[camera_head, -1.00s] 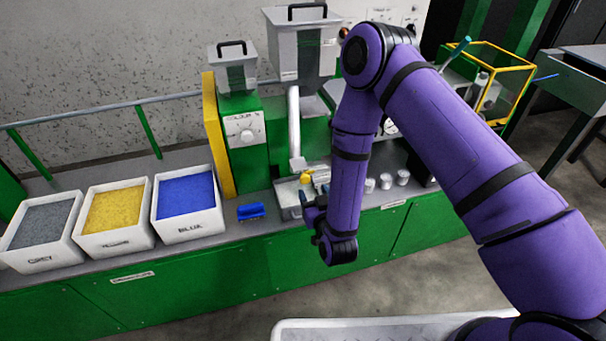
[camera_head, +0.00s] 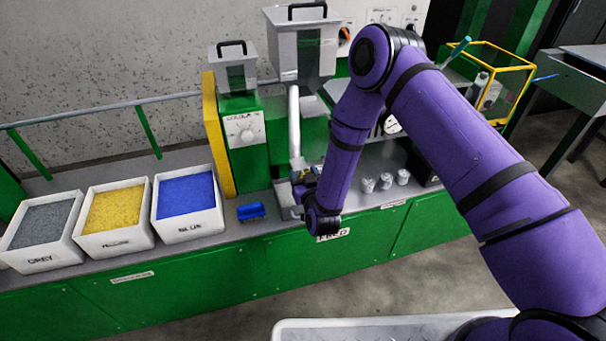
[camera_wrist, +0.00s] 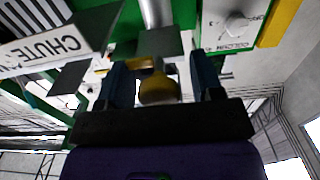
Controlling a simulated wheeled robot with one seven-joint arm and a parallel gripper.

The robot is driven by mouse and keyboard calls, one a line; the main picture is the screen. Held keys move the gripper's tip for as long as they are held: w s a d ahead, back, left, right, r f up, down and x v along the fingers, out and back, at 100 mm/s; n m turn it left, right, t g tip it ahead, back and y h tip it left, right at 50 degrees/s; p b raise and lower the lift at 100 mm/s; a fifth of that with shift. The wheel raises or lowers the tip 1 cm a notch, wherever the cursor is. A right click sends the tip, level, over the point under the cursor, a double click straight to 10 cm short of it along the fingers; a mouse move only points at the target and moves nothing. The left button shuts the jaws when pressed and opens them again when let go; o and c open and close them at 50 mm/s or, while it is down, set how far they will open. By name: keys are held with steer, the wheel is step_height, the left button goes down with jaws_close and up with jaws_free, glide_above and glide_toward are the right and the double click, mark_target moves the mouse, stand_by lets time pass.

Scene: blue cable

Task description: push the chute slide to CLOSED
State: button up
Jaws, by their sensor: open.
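The chute is a pale tube (camera_head: 294,125) running down from the large grey hopper (camera_head: 300,45) in the head view; it also shows at the top of the wrist view (camera_wrist: 156,12). A yellow knob (camera_wrist: 158,90) with a yellow arm sits by a grey plate near the tube's lower end. My gripper (camera_wrist: 160,85) has its two dark blue fingers apart, one on each side of the knob. I cannot tell whether either finger touches it. In the head view my gripper (camera_head: 302,182) is at the tube's foot and hides most of the slide.
A CHUTE sign (camera_wrist: 45,48) is close on the left of the wrist view. A blue scoop-like piece (camera_head: 251,211) and the blue-filled bin (camera_head: 188,205) are left of my gripper. Several white cups (camera_head: 385,181) stand to its right. Free floor lies in front of the green bench.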

mark_target(301, 170)
steer(key=shift+w, duration=0.2)
steer(key=c, duration=0.9)
steer(key=shift+x, duration=2.2)
steer(key=shift+c, duration=0.2)
steer(key=o, duration=0.9)
steer(key=shift+r, duration=0.1)
steer(key=shift+o, duration=0.2)
steer(key=shift+w, duration=0.1)
